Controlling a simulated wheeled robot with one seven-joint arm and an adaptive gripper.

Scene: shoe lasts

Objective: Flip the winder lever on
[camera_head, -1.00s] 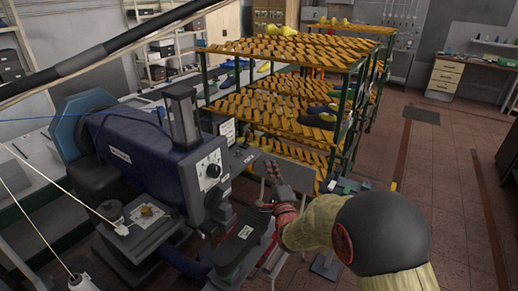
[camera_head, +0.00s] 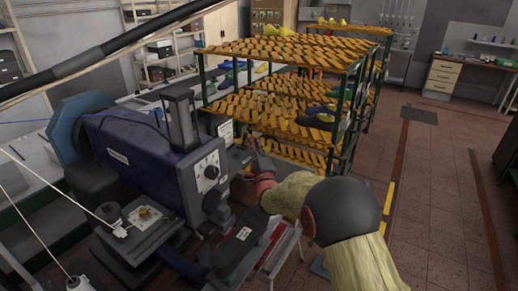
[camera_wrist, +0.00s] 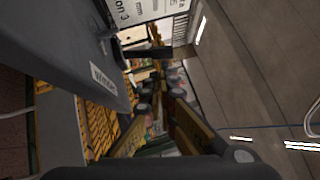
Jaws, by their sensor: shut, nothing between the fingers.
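The winder box (camera_wrist: 75,65) is a grey casing with a "Winder" label, filling the upper left of the wrist view. A dark bar, seemingly the winder lever (camera_wrist: 148,53), sticks out from its right side. My gripper (camera_wrist: 163,70) is shut and empty, its fingertips close to the bar in the picture; I cannot tell whether they touch. In the head view my gripper (camera_head: 256,150) is beside the right end of the blue sewing machine (camera_head: 150,145). The lever cannot be made out there.
A rack (camera_head: 345,120) with yellow slatted shelves and shoes stands just behind my gripper. A white notice (camera_head: 226,133) is close to its left. A grey machine arm (camera_head: 240,240) is below. Tiled floor (camera_head: 440,180) is open to the right.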

